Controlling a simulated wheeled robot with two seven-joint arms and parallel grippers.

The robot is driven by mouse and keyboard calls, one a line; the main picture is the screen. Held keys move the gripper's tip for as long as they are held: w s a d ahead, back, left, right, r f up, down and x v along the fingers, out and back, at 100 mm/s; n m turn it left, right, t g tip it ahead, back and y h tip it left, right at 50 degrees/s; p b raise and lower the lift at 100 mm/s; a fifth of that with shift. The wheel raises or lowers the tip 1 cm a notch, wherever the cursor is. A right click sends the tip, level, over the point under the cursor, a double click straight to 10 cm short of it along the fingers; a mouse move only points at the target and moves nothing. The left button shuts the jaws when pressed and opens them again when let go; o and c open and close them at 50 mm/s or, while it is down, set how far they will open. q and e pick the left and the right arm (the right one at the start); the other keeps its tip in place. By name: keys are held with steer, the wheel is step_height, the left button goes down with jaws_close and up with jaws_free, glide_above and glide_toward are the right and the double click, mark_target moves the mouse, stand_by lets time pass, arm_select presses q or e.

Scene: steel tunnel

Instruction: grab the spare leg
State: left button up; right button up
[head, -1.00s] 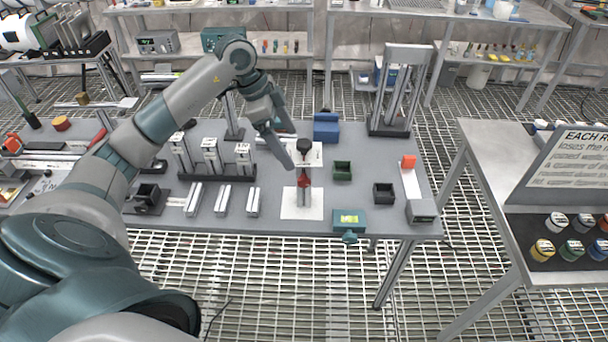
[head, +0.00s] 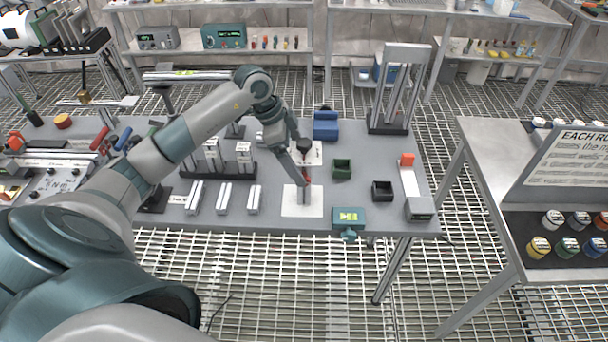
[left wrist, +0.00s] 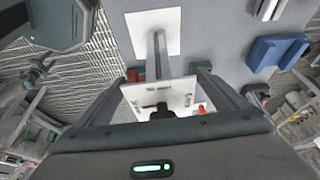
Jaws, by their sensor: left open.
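A grey upright post (head: 304,195) with a red part and a black knob (head: 304,146) stands on a white mat (head: 288,207). In the left wrist view the post (left wrist: 160,55) rises between my fingers, with a white lettered card (left wrist: 155,95) in front. My left gripper (head: 300,160), also in the left wrist view (left wrist: 170,73), is open around or just beside the post; contact cannot be told. Three short metal bars (head: 223,198) lie left of the mat. Behind them, a dark rack (head: 232,172) holds labelled upright legs, partly hidden by my arm. Which piece is the spare leg is unclear.
Right of the mat are a green bin (head: 342,169), a black bin (head: 382,191) and a teal box (head: 349,219) at the front edge. A blue block (head: 326,126) and a tall metal frame (head: 399,90) stand behind. A side table (head: 480,140) is at right.

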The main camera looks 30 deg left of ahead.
arm_select(q)
steer(key=shift+p+x, duration=0.4)
steer(key=shift+x, duration=1.65)
steer(key=shift+r, duration=0.1)
steer(key=c, duration=1.5)
steer(key=shift+c, duration=0.2)
steer(key=shift+r, duration=0.1)
